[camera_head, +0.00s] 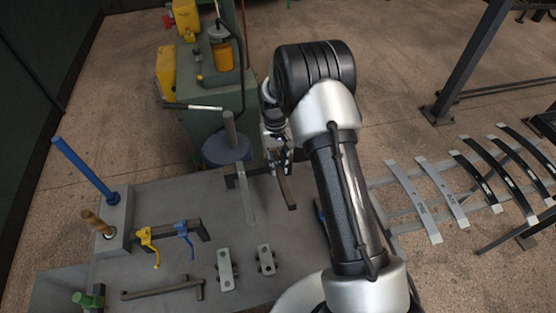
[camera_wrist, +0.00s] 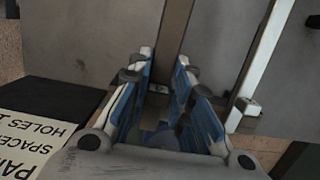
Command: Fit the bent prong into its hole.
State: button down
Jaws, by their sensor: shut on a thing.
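My gripper (camera_head: 278,157) is shut on a dark bar (camera_head: 287,190) at the back edge of the grey bench top. In the wrist view the dark bar (camera_wrist: 175,30) runs up and away between the blue-sided fingers (camera_wrist: 163,95). A bent tip on it cannot be made out. Another dark bar (camera_head: 162,290) with a bent end lies at the front left of the bench. A pale metal strip (camera_head: 245,195) lies left of the held bar; it also shows in the wrist view (camera_wrist: 262,60). I cannot tell which hole belongs to the prong.
The bench top (camera_head: 195,200) holds a yellow hook (camera_head: 150,242), a blue hook (camera_head: 184,235) and two small plates (camera_head: 226,268). A blue rod (camera_head: 85,170) stands at the left edge. A green machine (camera_head: 210,90) stands behind. A rack of curved strips (camera_head: 480,180) is at right.

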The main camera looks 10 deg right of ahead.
jog(key=shift+f, duration=1.35)
jog(key=c, duration=1.5)
grip_release()
jog(key=shift+o, duration=0.7)
jog(key=shift+s, duration=0.15)
jog(key=shift+r, duration=0.15)
